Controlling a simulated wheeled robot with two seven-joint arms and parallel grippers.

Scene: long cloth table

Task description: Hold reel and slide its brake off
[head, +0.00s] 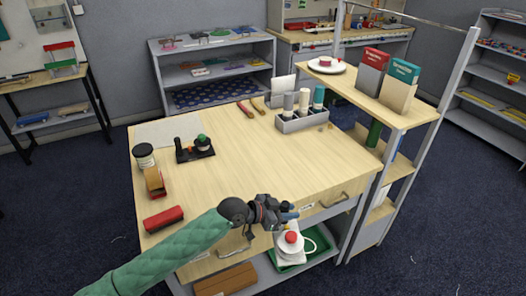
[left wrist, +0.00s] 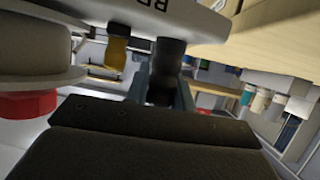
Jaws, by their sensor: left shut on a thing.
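The reel (head: 290,243) is white with a red knob and shows just below my left gripper (head: 285,212) at the table's front edge. In the left wrist view the reel's white rim and red knob (left wrist: 28,104) are at the left. A pale plate (left wrist: 120,12) with partly cut-off lettering is above them. My left gripper, also in the left wrist view (left wrist: 168,85), is shut on a dark round grip under this plate. A yellow-brown piece (left wrist: 117,45), perhaps the brake, hangs from the plate left of the fingers. My right gripper is not in view.
A green tray (head: 321,236) lies on the shelf under the table, below the reel. The wooden table (head: 255,160) is clear in the middle. A red brush-like block (head: 164,218), a dark stand (head: 195,152) and a grey bottle rack (head: 302,123) stand on it. A shelf rises at right.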

